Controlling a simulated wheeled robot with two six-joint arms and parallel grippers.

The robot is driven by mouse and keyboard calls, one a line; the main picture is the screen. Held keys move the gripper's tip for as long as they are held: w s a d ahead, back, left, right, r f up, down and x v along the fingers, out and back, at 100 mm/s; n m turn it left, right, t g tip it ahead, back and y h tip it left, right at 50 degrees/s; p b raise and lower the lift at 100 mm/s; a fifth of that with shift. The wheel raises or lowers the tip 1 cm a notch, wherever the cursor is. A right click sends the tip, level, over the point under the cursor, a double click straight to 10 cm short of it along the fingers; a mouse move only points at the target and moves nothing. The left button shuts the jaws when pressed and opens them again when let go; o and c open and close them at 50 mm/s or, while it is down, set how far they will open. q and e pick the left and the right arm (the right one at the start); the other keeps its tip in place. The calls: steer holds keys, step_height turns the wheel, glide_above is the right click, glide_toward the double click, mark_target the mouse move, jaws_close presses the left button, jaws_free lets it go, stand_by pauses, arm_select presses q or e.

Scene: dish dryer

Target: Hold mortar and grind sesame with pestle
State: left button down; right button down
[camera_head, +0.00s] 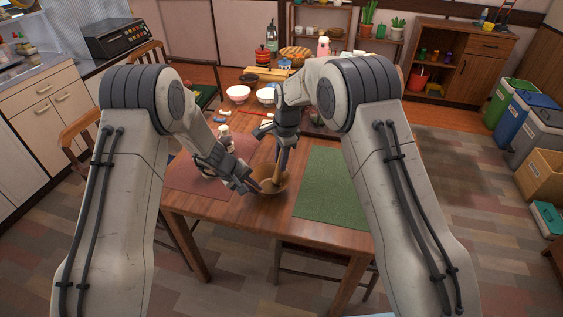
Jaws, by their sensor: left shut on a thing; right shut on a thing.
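The mortar is a brown bowl (271,191) on the wooden table between a red and a green placemat. My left gripper (254,188) is shut on the mortar's left rim. The pestle (277,172) is a slim brown stick that stands close to upright with its lower end inside the bowl. My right gripper (283,152) points down above the mortar and is shut on the pestle's upper part. The sesame is too small to make out, and the bowl's inside is partly hidden by the grippers and the pestle.
The red placemat (195,178) lies left of the mortar and the green placemat (335,187) right of it, bare. White bowls (238,93), a dark green bottle (261,55) and a small shaker (225,132) stand farther back. The table's front edge is close to the mortar.

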steer(key=shift+w+a+f, duration=0.1)
steer(key=shift+w+a, duration=0.05)
steer(key=shift+a, duration=0.95)
arm_select(q)
steer(key=shift+d, duration=0.1)
arm_select(e)
steer(key=shift+s+d+f, duration=0.1)
steer(key=shift+s+d, duration=0.15)
steer(key=shift+s, duration=0.4)
steer(key=shift+s+d+f, duration=0.1)
steer(key=shift+s+d, duration=0.15)
steer(key=shift+s, duration=0.35)
steer(key=shift+w+d+r, duration=0.1)
steer(key=shift+w+d, duration=0.05)
steer(key=shift+w, duration=0.3)
steer(key=shift+w+d+r, duration=0.1)
steer(key=shift+w, duration=0.35)
